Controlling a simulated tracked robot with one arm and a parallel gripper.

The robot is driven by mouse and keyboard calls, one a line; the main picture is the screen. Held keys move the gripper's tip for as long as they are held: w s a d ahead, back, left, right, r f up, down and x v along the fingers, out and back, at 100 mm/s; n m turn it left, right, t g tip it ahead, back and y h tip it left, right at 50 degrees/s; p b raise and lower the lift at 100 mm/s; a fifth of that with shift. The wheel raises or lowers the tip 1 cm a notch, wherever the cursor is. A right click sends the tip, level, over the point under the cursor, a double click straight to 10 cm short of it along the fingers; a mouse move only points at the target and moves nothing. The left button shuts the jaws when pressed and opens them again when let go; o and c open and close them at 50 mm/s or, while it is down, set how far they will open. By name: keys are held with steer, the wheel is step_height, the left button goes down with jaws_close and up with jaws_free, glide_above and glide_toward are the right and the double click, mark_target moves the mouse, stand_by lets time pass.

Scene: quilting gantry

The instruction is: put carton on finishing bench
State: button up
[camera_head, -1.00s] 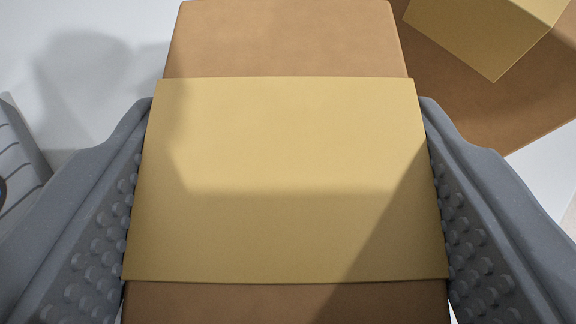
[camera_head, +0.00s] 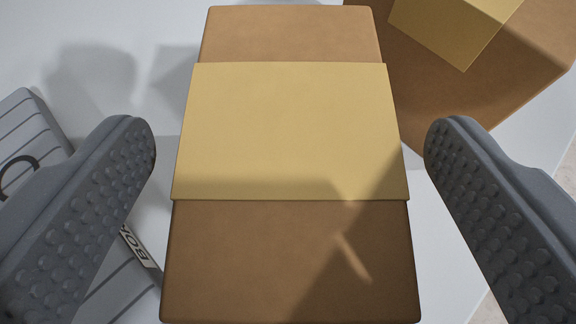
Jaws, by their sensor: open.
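A brown carton (camera_head: 290,260) with a wide tan band (camera_head: 290,130) around it lies in the middle of the head camera view, on a white surface (camera_head: 150,60). My gripper (camera_head: 290,150) is open, with one grey studded finger on each side of the carton. Clear gaps show between both fingers and the carton's sides. The carton's lower end reaches close to the bottom of the picture. I cannot tell from this view whether the white surface is the finishing bench.
A second brown carton (camera_head: 530,60) with a tan band stands at the upper right, close to the first. A grey ribbed object (camera_head: 30,130) with a dark ring lies at the left, partly behind the left finger. A label shows beside that finger. White surface is clear at the upper left.

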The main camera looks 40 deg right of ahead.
steer(key=v, duration=0.9)
steer(key=shift+b, duration=0.3)
steer(key=shift+a+r, duration=0.15)
steer(key=w+a+r+n+t+y, duration=0.2)
steer(key=w+a+r, duration=0.1)
steer(key=a+r, duration=0.8)
steer(key=w+a+r+n+t+y, duration=0.2)
steer(key=w+a+r, duration=0.35)
steer(key=r, duration=0.95)
steer(key=s+a+r+n+y, duration=0.1)
steer(key=s+a+r, duration=0.3)
steer(key=r, duration=0.3)
steer(key=s+a+r+n+t+y, duration=0.1)
steer(key=s+a+r, duration=0.4)
steer(key=r, duration=0.3)
steer(key=s+a+r+n+t+y, duration=0.1)
steer(key=s+a+r+n, duration=0.1)
steer(key=s+a+r, duration=0.3)
step_height(320, 180, up, 3)
steer(key=shift+s+f+y, duration=0.1)
steer(key=shift+s+y, duration=0.3)
steer(key=shift+a, duration=0.1)
